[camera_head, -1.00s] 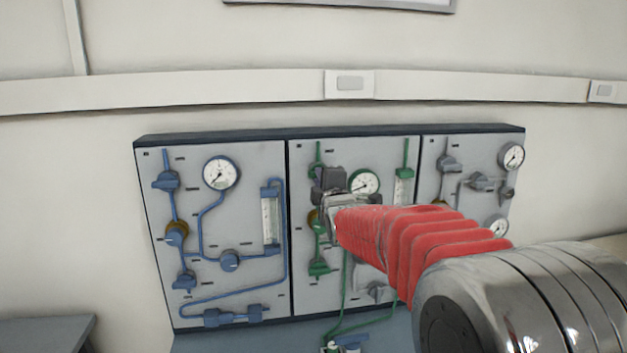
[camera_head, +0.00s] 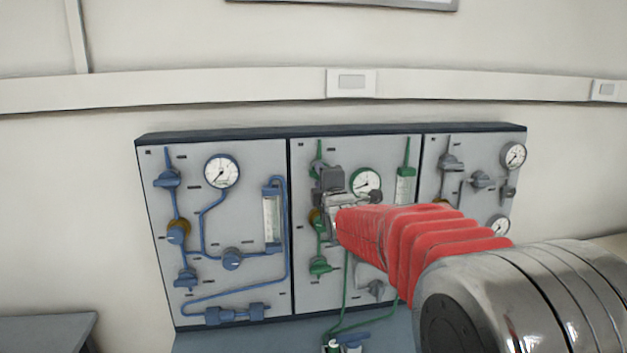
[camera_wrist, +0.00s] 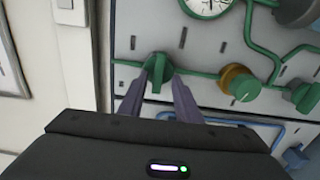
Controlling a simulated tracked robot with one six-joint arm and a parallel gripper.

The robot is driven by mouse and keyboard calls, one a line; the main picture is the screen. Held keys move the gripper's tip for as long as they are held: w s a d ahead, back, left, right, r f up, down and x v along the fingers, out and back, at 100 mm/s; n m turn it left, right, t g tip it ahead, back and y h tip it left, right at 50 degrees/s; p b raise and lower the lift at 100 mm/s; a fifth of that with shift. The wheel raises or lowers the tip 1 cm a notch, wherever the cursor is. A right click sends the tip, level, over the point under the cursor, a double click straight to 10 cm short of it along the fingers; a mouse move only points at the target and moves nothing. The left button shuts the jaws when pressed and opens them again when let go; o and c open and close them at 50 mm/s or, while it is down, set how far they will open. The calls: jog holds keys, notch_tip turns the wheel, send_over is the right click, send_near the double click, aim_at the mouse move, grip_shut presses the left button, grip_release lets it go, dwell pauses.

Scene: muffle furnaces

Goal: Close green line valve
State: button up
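The green line valve handle (camera_wrist: 156,70) shows in the wrist view, on a green pipe along the panel. My gripper (camera_wrist: 158,84) has one finger on each side of this handle, with the tips close to it. I cannot tell whether the fingers press on it or leave a small gap. In the head view my gripper (camera_head: 331,182) is at the upper left of the middle panel (camera_head: 307,289), by the green line. It hides the handle there.
A gauge (camera_head: 366,183) sits just right of my gripper. A brass-and-green regulator (camera_wrist: 240,83) and another green valve (camera_wrist: 303,96) lie farther along the pipe. The blue line panel (camera_head: 220,290) is at left, a grey one (camera_head: 470,215) at right.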

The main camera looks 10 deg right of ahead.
jog(key=shift+s, duration=0.1)
jog(key=s, duration=1.3)
jog(key=shift+s, duration=0.3)
dwell(0.5)
